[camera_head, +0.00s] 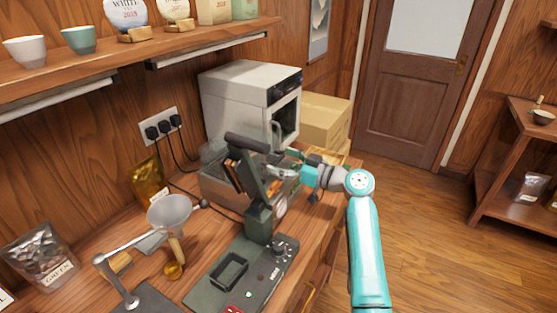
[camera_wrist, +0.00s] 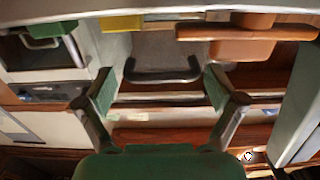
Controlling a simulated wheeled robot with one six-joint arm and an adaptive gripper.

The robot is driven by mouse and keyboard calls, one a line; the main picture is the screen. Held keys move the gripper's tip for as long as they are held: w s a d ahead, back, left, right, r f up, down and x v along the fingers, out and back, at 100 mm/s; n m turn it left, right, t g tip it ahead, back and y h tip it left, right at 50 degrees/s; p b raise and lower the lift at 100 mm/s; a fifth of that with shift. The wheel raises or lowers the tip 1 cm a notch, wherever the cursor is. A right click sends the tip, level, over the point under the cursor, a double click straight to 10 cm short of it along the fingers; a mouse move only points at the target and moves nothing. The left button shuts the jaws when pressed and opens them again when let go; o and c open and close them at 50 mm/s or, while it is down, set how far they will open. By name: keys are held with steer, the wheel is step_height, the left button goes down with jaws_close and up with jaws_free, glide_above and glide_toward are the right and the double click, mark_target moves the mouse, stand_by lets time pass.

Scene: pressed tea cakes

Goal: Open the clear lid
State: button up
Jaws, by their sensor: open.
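A grey box (camera_head: 222,188) stands on the counter behind the dark press, with a see-through panel that looks like the clear lid (camera_head: 213,150) at its far left. In the wrist view, a dark U-shaped handle (camera_wrist: 162,76) sits on a greyish, see-through-looking panel (camera_wrist: 165,48). My gripper (camera_head: 277,171) is at the box's right side, partly hidden by the press. Its two green-padded fingers (camera_wrist: 158,92) are spread apart, with the handle showing between and beyond them. Nothing is held. I cannot tell how far the handle is from the fingertips.
The dark press (camera_head: 259,215) stands just in front of the box, close to my gripper. A white oven (camera_head: 240,100) and a cardboard box (camera_head: 325,122) are behind. A funnel (camera_head: 170,212) on a stand is at the left. The floor (camera_head: 430,240) at right is clear.

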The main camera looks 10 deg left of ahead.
steer(key=shift+w+a, duration=0.15)
steer(key=shift+a, duration=0.25)
